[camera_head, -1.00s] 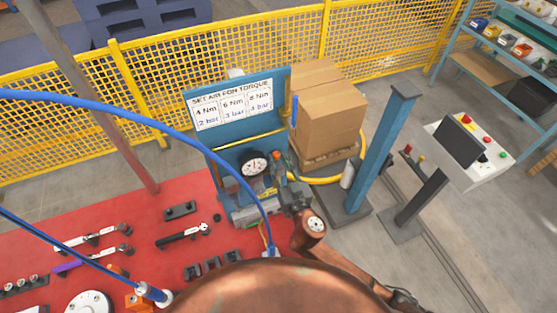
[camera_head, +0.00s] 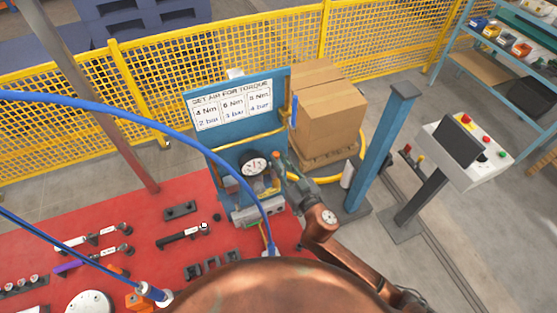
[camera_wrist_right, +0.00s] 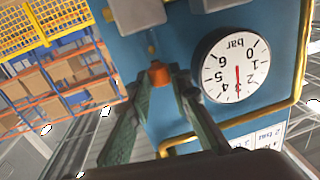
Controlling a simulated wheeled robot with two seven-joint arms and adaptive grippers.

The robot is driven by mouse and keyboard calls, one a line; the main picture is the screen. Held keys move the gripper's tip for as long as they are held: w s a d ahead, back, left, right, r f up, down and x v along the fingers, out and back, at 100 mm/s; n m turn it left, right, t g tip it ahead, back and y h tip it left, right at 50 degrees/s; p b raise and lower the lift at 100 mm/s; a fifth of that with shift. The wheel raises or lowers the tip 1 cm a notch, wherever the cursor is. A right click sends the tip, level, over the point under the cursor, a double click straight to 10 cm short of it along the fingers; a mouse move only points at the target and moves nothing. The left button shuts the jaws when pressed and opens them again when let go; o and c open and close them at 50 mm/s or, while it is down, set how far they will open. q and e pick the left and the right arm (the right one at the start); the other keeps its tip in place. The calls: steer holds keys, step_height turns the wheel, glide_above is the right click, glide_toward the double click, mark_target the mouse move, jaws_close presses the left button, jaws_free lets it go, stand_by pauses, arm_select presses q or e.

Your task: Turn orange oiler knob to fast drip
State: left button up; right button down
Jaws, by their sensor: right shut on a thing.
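The orange oiler knob (camera_wrist_right: 159,73) shows in the right wrist view in front of the blue panel. My right gripper (camera_wrist_right: 160,80) has its two green-grey fingertips on either side of the knob and is shut on it. In the head view my right gripper (camera_head: 279,165) is at the right side of the blue panel (camera_head: 248,90), beside the round gauge (camera_head: 254,164). The gauge also shows in the wrist view (camera_wrist_right: 237,62), upside down. My left gripper is not in view.
A red table (camera_head: 130,225) holds several tools and small black blocks at the left. Cardboard boxes (camera_head: 332,115) stand behind the panel's right side. A blue post (camera_head: 376,150) and a control console (camera_head: 467,150) stand farther right. A blue hose crosses the view.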

steer(key=n+g+y, duration=0.1)
steer(key=y, duration=0.1)
steer(key=n+g+y+p, duration=0.1)
steer(key=n+g, duration=0.1)
steer(key=w+d+n+g+y+p, duration=0.1)
steer(key=n+g+y, duration=0.1)
steer(key=shift+r+y, duration=0.1)
steer(key=shift+y, duration=0.2)
steer(key=shift+w+n+g+y, duration=0.15)
steer(key=shift+n+g+y, duration=0.95)
steer(key=shift+g, duration=0.5)
steer(key=shift+n+g, duration=0.3)
steer(key=c, duration=2)
jaws_free()
steer(key=shift+c, duration=0.2)
steer(key=shift+d, duration=0.1)
steer(key=v, duration=1.2)
